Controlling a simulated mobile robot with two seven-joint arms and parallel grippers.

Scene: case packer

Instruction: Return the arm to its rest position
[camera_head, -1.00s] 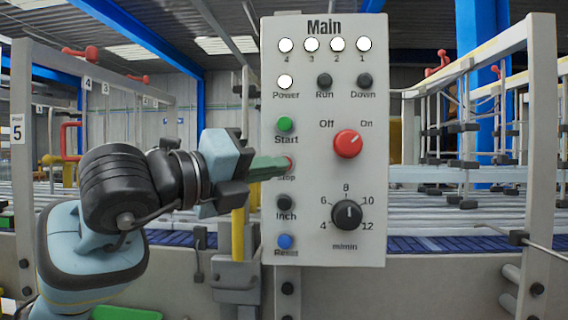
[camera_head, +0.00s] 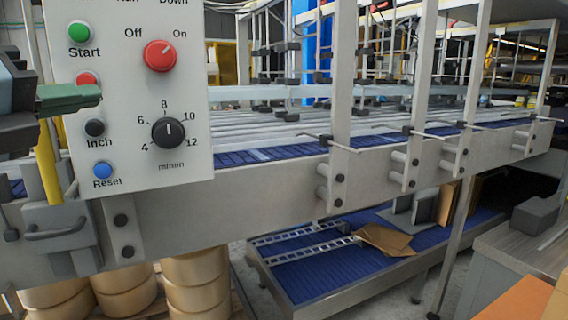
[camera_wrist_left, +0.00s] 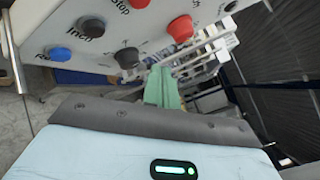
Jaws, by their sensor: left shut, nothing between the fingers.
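My left gripper (camera_head: 70,98) is at the left edge of the head view, in front of the control panel (camera_head: 190,183). Its green fingers are shut and empty, and they overlap the lower part of the red Stop button (camera_head: 87,78) in that view. The left wrist view shows the closed green fingers (camera_wrist_left: 162,88) and the panel's underside edge beyond them. I cannot tell whether the fingers touch the panel. Most of the left arm is out of the head view. My right gripper is not in view.
The panel carries a green Start button (camera_head: 80,32), a red Off/On knob (camera_head: 159,55), a black speed dial (camera_head: 168,133) and a blue Reset button (camera_head: 103,170). A blue conveyor (camera_head: 330,266) with cardboard lies low at right. Tape rolls (camera_head: 195,268) are stacked below the panel.

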